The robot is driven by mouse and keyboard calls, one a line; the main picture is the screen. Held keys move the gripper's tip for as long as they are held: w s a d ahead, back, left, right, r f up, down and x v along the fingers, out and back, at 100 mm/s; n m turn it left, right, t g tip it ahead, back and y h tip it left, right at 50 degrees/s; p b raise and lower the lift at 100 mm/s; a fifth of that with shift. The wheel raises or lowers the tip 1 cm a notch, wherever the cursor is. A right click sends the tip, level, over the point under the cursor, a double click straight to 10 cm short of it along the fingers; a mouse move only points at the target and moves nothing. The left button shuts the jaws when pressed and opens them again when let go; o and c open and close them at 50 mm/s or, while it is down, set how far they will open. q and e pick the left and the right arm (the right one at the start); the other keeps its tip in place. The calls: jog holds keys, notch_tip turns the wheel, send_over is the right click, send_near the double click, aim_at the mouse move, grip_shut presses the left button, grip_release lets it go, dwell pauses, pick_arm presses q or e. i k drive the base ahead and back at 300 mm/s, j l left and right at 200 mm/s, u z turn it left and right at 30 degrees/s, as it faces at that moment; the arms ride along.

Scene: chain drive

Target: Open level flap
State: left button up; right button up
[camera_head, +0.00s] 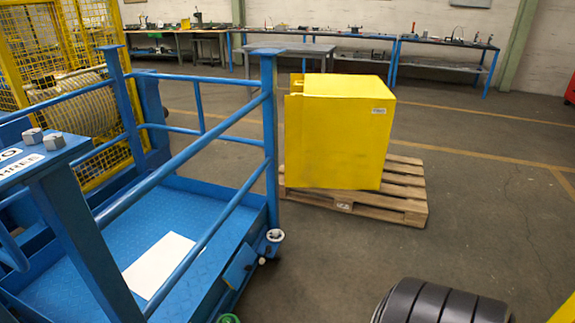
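I cannot make out for sure which part is the level flap. A yellow box-like housing (352,140) stands upright on a wooden pallet (405,190) at the centre right. It has a small label near its upper right edge and a narrow raised part along its left edge. Neither of my grippers is in view.
A blue railed platform (95,235) fills the left, with a white sheet (163,262) on its floor. A black ribbed cylindrical object (440,303) is cut off at the bottom right. Workbenches (350,58) line the back wall. Floor right of the pallet is clear.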

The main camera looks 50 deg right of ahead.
aim_at(235, 274)
jog(key=z, duration=1.25)
